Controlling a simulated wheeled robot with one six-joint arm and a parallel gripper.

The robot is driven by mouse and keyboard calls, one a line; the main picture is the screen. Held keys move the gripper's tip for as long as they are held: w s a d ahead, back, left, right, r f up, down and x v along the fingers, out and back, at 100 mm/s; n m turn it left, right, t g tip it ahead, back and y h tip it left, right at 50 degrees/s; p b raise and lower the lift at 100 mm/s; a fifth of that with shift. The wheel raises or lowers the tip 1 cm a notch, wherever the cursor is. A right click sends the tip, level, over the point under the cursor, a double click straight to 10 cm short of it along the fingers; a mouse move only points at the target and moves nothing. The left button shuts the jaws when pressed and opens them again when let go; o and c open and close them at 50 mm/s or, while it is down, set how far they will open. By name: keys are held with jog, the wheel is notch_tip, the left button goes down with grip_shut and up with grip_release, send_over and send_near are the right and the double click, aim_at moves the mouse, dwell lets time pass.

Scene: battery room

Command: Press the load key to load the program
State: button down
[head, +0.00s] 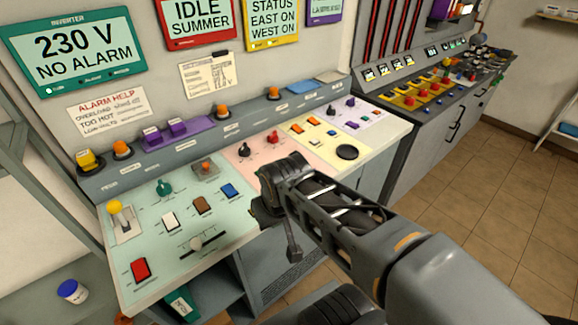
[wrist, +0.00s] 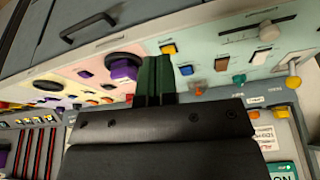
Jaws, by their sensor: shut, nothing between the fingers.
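The key labels are too small to read, so I cannot tell which is the load key. In the head view, the green panel has a white key (head: 169,220), a brown key (head: 203,205), a blue key (head: 229,190) and a red key (head: 139,270). The white key (wrist: 260,57) and brown key (wrist: 221,64) also show in the wrist view. My gripper (head: 266,192) is over the desk near the green and pink panels, its tips largely hidden by the wrist. In the wrist view, its green fingers (wrist: 156,65) are together and empty; contact with the panel cannot be told.
A yellow panel with a black round button (head: 347,152) lies to the right. A slider (head: 196,243) and a yellow-knobbed lever (head: 115,207) are on the green panel. Signs, including a teal one (head: 86,53), hang behind. Tiled floor (head: 480,190) is open at right.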

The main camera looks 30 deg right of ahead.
jog(key=shift+d, duration=0.1)
jog(key=w+d+r+m+t+y+b, duration=0.1)
jog(key=w+d+m+t+y+b, duration=0.15)
jog(key=w+d, duration=0.8)
jog(key=w+d+m+t+b, duration=0.1)
jog(key=w+d+m+t, duration=0.1)
jog(key=w+d, duration=0.5)
jog(key=d+m, duration=0.1)
jog(key=d, duration=0.5)
jog(key=shift+d+r+t+b, duration=0.2)
jog(key=shift+r+t+b, duration=0.1)
jog(key=shift+r+t, duration=0.05)
jog(key=shift+f, duration=0.2)
notch_tip(320, 180, down, 7)
jog(key=b, duration=0.5)
jog(key=shift+w+f+b, duration=0.1)
jog(key=shift+f+b, duration=0.7)
jog(key=shift+b, duration=0.1)
